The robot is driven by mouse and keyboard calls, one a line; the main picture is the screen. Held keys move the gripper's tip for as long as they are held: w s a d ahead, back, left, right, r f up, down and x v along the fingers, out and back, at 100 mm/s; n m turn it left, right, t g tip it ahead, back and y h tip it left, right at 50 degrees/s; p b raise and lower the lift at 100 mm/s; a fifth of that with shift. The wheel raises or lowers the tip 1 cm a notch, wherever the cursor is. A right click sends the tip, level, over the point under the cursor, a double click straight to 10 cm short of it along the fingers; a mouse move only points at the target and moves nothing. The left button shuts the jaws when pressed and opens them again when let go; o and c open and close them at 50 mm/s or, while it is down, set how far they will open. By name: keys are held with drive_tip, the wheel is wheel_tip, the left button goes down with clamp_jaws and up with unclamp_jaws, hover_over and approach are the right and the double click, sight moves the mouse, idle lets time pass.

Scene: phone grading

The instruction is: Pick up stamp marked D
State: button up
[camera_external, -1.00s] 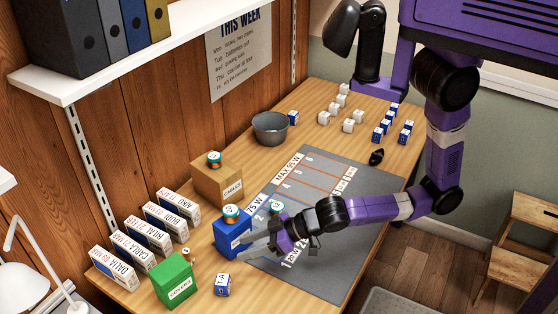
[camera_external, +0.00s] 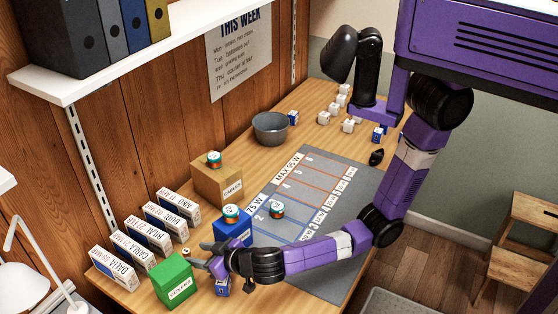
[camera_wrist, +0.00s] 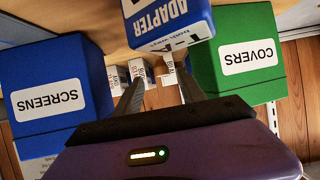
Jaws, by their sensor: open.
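A small tan piece (camera_external: 186,251), possibly the stamp, stands on the table between the green box and the white phone boxes. Its marking is too small to read, so I cannot confirm a D. My gripper (camera_external: 201,255) is low over the table, with its fingers pointing left toward this piece, between the blue and green boxes. In the wrist view my gripper (camera_wrist: 158,80) is open, with no held object visible between its fingers. I cannot make out the stamp there.
The blue SCREENS box (camera_wrist: 55,92) and green COVERS box (camera_wrist: 237,60) flank my fingers. The blue-and-white ADAPTER block (camera_wrist: 168,22) is close by; my gripper partly hides it (camera_external: 222,287) outside. White phone boxes (camera_external: 145,262) line the wall side. The grey mat (camera_external: 335,200) lies right.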

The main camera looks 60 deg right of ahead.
sight(189, 252)
drive_tip(key=shift+a+p+x, duration=0.2)
drive_tip(key=shift+p+x, duration=0.1)
drive_tip(key=shift+x, duration=1.85)
drive_tip(key=shift+r, duration=0.1)
clamp_jaws()
